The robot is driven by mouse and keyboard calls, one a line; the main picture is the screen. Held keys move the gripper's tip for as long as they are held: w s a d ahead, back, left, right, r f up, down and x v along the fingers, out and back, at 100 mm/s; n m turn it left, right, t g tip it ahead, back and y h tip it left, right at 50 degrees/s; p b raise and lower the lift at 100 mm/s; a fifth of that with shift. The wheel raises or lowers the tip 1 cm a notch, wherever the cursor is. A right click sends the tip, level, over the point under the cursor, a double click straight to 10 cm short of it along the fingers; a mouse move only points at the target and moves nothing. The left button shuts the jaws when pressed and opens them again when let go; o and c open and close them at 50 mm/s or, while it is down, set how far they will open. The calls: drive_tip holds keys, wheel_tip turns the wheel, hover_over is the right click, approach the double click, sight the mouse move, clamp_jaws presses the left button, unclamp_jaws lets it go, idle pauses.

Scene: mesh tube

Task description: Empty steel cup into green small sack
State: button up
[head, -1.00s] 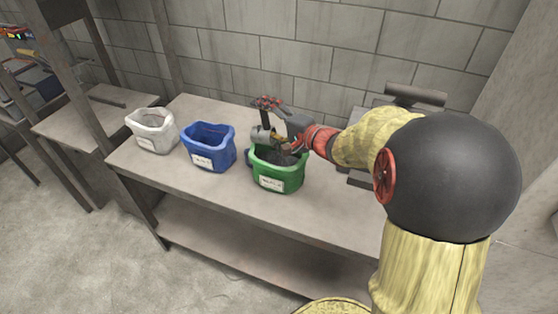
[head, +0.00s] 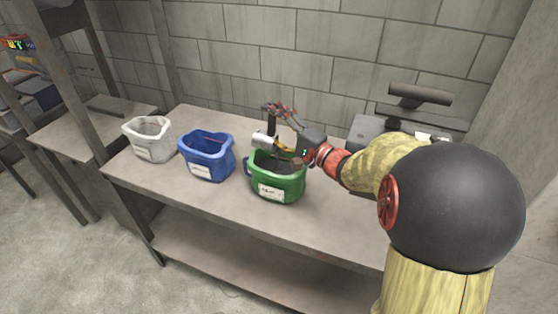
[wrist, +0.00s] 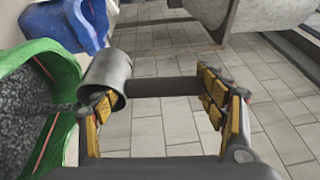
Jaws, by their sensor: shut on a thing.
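The steel cup (head: 263,140) is a grey cylinder on its side above the left and back rim of the green small sack (head: 277,185). In the wrist view the cup (wrist: 108,75) shows its open end toward the camera, tilted; its inside looks dark and I cannot see contents. My gripper (head: 284,147) is shut on the cup, with a dark bar running from the cup to the right finger. In the wrist view the green sack (wrist: 45,60) lies at the left edge, its opening beside the cup.
A blue sack (head: 207,157) stands left of the green one, and a white sack (head: 148,140) farther left, all on a grey table (head: 225,195). A grey machine with a dark handle (head: 420,95) stands at the back right. The table front is clear.

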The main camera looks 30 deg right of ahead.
drive_tip(key=shift+s+d+m+t+h, duration=0.1)
drive_tip(key=shift+s+d+m+t, duration=0.6)
drive_tip(key=shift+t, duration=0.45)
drive_tip(key=shift+s+d+m+t+h, duration=0.1)
drive_tip(key=shift+s+d+m+t, duration=0.4)
drive_tip(key=shift+s+m+t, duration=0.45)
drive_tip(key=shift+s+d+m+t+h, duration=0.1)
drive_tip(key=shift+s+d+m+t, duration=0.45)
drive_tip(key=shift+t, duration=0.75)
drive_tip(key=shift+n, duration=0.3)
